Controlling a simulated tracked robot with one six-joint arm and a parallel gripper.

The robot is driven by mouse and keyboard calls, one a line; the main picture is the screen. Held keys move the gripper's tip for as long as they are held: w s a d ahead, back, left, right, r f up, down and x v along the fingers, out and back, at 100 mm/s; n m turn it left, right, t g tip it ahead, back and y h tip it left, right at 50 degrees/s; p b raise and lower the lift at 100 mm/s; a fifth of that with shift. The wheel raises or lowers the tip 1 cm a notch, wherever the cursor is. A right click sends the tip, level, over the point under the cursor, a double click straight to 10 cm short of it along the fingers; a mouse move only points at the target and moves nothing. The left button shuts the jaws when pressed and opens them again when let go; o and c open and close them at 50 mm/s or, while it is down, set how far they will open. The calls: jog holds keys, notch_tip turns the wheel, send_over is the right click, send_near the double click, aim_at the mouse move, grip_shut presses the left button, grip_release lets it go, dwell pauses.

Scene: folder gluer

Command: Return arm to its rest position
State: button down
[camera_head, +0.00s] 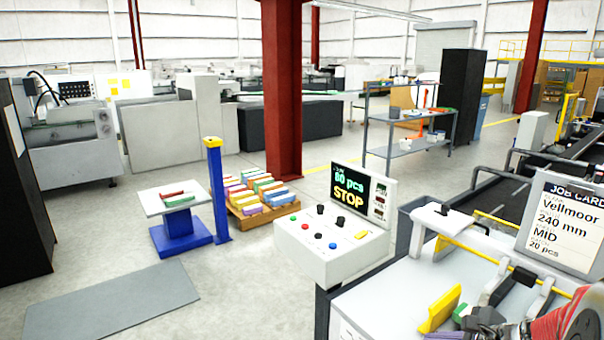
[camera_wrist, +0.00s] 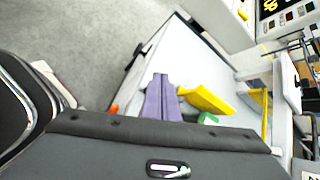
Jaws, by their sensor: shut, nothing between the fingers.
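My gripper (camera_wrist: 160,80) shows in the wrist view as two purple fingers side by side, shut with nothing between them. In the head view my gripper (camera_head: 460,312) is at the lower right, over the white machine table, partly hidden by my dark wrist. A yellow angled piece (camera_head: 440,308) stands close to its left; it also shows in the wrist view (camera_wrist: 207,99), right of the fingers. A small green item (camera_wrist: 207,119) lies beside it. I cannot tell whether the fingers touch anything.
A control panel (camera_head: 333,245) reading "80 pcs STOP" stands left of the table. A job card (camera_head: 566,228) stands at the right, near dark conveyor belts. A blue stand (camera_head: 182,232), a pallet of coloured cartons (camera_head: 250,222) and a grey floor mat (camera_head: 110,300) are farther left, with open floor between.

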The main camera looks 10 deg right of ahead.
jog(key=s+a+r+n+g+y, duration=0.1)
jog(key=a+r+n+g, duration=0.1)
jog(key=a+n, duration=0.5)
jog(key=s+a+r+n+g, duration=0.2)
jog(key=a+n, duration=0.4)
jog(key=a, duration=0.4)
jog(key=s+a+r+n+h, duration=0.3)
jog(key=s+a+r+n, duration=0.2)
jog(key=n, duration=0.8)
jog(key=shift+s+a, duration=0.95)
jog(key=shift+a, duration=0.05)
